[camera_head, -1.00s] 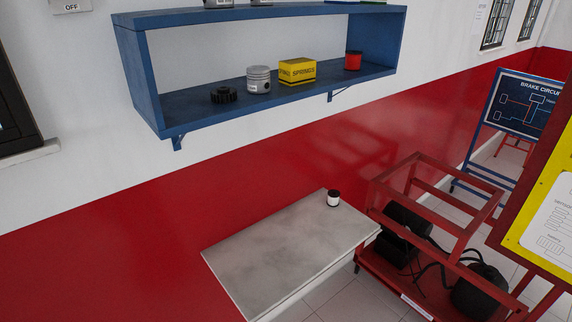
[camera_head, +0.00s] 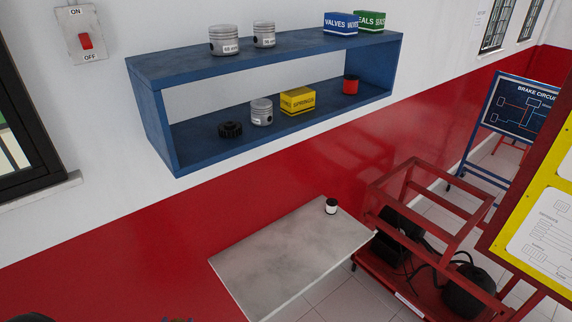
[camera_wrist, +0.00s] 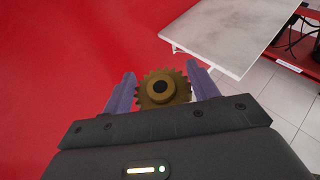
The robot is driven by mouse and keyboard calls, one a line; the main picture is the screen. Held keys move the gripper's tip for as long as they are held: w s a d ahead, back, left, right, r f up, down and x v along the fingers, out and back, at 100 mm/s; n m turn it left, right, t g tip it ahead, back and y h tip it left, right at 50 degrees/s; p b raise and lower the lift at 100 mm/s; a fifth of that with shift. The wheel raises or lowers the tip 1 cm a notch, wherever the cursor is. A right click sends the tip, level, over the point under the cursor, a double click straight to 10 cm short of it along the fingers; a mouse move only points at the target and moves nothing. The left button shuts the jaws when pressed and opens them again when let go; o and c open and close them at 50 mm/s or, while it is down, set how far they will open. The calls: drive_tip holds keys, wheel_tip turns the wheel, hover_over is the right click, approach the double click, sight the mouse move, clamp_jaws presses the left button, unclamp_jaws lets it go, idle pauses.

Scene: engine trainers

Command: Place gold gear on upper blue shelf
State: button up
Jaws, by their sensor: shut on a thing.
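The gold gear (camera_wrist: 162,89) is toothed with a dark centre hole. In the wrist view my gripper (camera_wrist: 163,88) is shut on it, with a purple finger on each side. In the head view only a small part of the gear and fingers may show at the bottom edge, too little to tell. The blue shelf (camera_head: 168,122) hangs on the wall. Its upper board (camera_head: 190,66) carries two silver pistons (camera_head: 224,40) at the left and middle, and a blue box (camera_head: 340,23) and a green box (camera_head: 370,21) at the right. The gripper is below and in front of the shelf.
The lower board holds a black gear (camera_head: 230,129), a piston (camera_head: 262,112), a yellow box (camera_head: 298,101) and a red can (camera_head: 350,85). A grey table (camera_head: 285,250) with a small jar (camera_head: 331,206) stands below. A red frame cart (camera_head: 430,190) is at the right. The upper board's left end is bare.

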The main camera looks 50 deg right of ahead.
drive_tip(key=s+d+r+m+g+h, duration=0.1)
drive_tip(key=d+r+m+g, duration=0.2)
drive_tip(key=r, duration=2.3)
drive_tip(key=s+d+r+m+g, duration=0.2)
drive_tip(key=d+r+m+g, duration=0.2)
drive_tip(key=d+r, duration=1)
drive_tip(key=s+d+r+m+g+h, duration=0.1)
drive_tip(key=d+r, duration=0.8)
drive_tip(key=r, duration=2.9)
drive_tip(key=m+g, duration=0.2)
drive_tip(key=g, duration=0.1)
drive_tip(key=shift+s+d+h, duration=0.2)
drive_tip(key=shift+d+h, duration=0.05)
drive_tip(key=shift+h, duration=0.05)
